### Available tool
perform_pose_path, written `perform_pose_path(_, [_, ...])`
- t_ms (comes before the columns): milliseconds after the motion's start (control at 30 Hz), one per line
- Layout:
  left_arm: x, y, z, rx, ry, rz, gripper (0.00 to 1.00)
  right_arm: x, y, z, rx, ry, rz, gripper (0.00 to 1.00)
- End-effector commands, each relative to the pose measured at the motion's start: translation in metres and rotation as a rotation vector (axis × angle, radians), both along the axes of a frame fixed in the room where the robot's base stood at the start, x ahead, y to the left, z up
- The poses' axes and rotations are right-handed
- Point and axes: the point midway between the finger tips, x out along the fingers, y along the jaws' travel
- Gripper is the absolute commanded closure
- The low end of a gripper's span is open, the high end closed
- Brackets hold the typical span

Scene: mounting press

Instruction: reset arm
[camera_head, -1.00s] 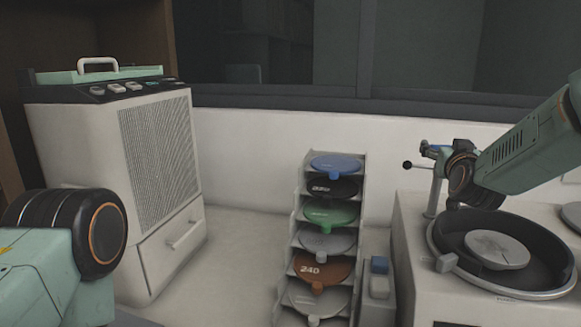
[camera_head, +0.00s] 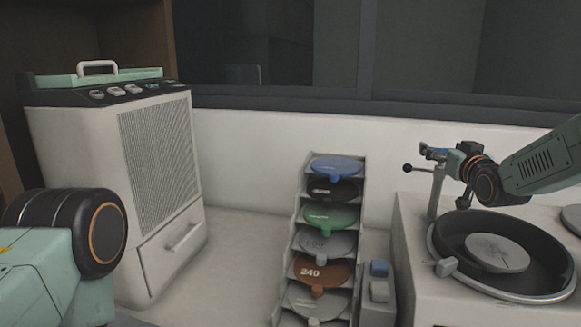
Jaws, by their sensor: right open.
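My right arm comes in from the right edge above the polishing machine (camera_head: 412,262). Its gripper (camera_head: 428,153) is near the top of the machine's upright post, left of the arm's dark wrist joint. The fingers are small and partly overlap the post, and I see nothing held in them. My left arm shows only as a green link and a dark round joint at the lower left; its gripper is outside the picture.
A rack (camera_head: 361,190) of coloured discs stands in the middle. A white cabinet machine (camera_head: 75,150) with a drawer stands at the left. The round bowl (camera_head: 447,247) with a grey disc lies below my right arm. Bare counter (camera_head: 245,250) lies between cabinet and rack.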

Motion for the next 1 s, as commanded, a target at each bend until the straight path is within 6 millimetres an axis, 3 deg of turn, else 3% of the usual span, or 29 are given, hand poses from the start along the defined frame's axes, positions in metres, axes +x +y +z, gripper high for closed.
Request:
perform_pose_path(600, [0.000,0.000,0.033,0.000,0.000,0.000,0.67,0.000,-0.001,0.002,0.000,0.000,0.204,0.21])
perform_pose_path(1000, [0.000,0.000,0.041,0.000,0.000,0.000,0.67,0.000,0.000,0.001,0.001,0.000,0.268,0.21])
